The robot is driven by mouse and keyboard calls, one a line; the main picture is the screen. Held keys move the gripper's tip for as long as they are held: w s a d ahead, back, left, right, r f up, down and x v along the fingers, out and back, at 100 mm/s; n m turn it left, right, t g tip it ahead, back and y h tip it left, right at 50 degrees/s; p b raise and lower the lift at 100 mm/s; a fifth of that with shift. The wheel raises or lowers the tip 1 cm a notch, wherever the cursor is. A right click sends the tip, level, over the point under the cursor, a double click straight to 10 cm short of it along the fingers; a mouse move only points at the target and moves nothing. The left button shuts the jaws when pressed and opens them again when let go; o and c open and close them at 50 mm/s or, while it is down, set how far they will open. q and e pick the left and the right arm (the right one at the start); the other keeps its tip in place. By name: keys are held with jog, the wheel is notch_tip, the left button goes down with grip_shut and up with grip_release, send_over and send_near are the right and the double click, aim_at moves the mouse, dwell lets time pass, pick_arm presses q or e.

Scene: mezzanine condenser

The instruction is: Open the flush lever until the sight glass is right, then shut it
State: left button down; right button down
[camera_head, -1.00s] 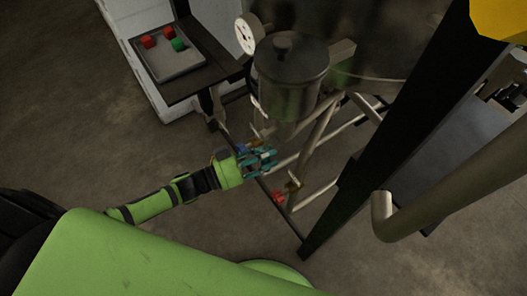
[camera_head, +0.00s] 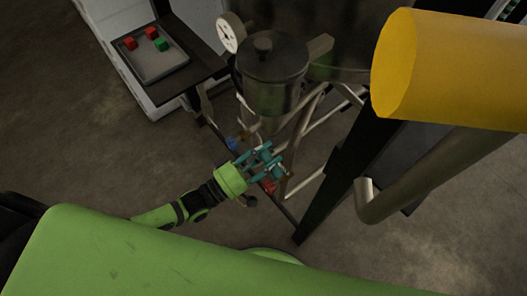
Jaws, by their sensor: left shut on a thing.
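My left gripper (camera_head: 268,160), with teal fingers, is at the thin pipes below the dark lidded pot (camera_head: 272,75). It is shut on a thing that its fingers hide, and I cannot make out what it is. A small red handle (camera_head: 268,187) shows just below the fingers, and a small blue handle (camera_head: 232,143) is up and left of them, apart from the gripper. I cannot tell which part is the flush lever. I cannot pick out the sight glass or its level. My right gripper is not in view.
A white round dial (camera_head: 228,33) is left of the pot. A tray (camera_head: 157,66) with red and green blocks lies on a dark table at upper left. A dark post (camera_head: 335,190), a bent grey pipe (camera_head: 400,195) and a large yellow cylinder (camera_head: 455,65) crowd the right.

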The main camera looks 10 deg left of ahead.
aim_at(264, 160)
pick_arm(q)
jog(key=r+n, duration=0.1)
jog(key=n, duration=0.1)
jog(key=r+n+p, duration=0.1)
jog(key=n, duration=0.1)
jog(key=shift+s+d+r+t+y, duration=0.2)
jog(key=shift+t+y, duration=0.1)
jog(key=shift+t, duration=0.1)
jog(key=shift+r+n+t+y, duration=0.3)
jog(key=shift+r+n, duration=0.3)
jog(key=shift+n, duration=0.7)
jog(key=shift+w, duration=0.1)
jog(key=c, duration=0.8)
grip_release()
jog(key=shift+o, duration=0.2)
jog(key=shift+s+a+f, duration=0.2)
jog(key=shift+s+a, duration=0.15)
jog(key=shift+s, duration=0.1)
jog(key=v, duration=1.1)
